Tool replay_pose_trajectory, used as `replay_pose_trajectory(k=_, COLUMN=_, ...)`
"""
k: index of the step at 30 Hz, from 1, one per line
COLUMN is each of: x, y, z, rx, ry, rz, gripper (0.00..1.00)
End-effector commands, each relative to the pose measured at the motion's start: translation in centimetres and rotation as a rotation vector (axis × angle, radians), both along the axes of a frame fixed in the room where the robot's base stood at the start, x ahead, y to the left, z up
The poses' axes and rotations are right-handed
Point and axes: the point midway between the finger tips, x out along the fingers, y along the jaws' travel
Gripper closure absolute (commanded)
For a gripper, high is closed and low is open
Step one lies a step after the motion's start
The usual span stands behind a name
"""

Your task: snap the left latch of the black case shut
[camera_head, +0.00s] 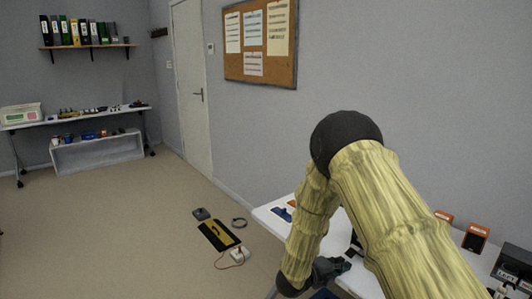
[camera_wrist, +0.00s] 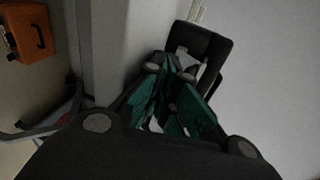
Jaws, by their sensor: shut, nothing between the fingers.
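My gripper (camera_head: 328,268) is low at the table's near left edge in the head view. In the wrist view its dark green fingers (camera_wrist: 174,70) are together with nothing between them. A black boxy object (camera_wrist: 212,45), which looks like the black case, is just beyond the fingertips against the pale table top. I cannot tell whether the fingers touch it. A bit of a black object (camera_head: 356,243) shows beside my arm in the head view, possibly the same case. My arm hides most of it. The left latch cannot be made out in either view.
The white table (camera_head: 270,219) runs along the right wall, with orange-and-black boxes (camera_head: 475,238) and a dark device (camera_head: 514,264) at right. An orange case (camera_wrist: 32,35) shows at the wrist view's upper left. A black-and-yellow item (camera_head: 218,235) lies on the floor.

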Motion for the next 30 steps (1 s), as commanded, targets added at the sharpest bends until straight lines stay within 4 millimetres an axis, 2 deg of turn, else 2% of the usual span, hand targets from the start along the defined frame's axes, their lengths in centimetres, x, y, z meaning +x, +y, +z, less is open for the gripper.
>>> replay_pose_trajectory(k=30, x=0.8, y=-1.2, z=0.5, rx=0.0, ry=0.0, rz=0.0, gripper=1.0)
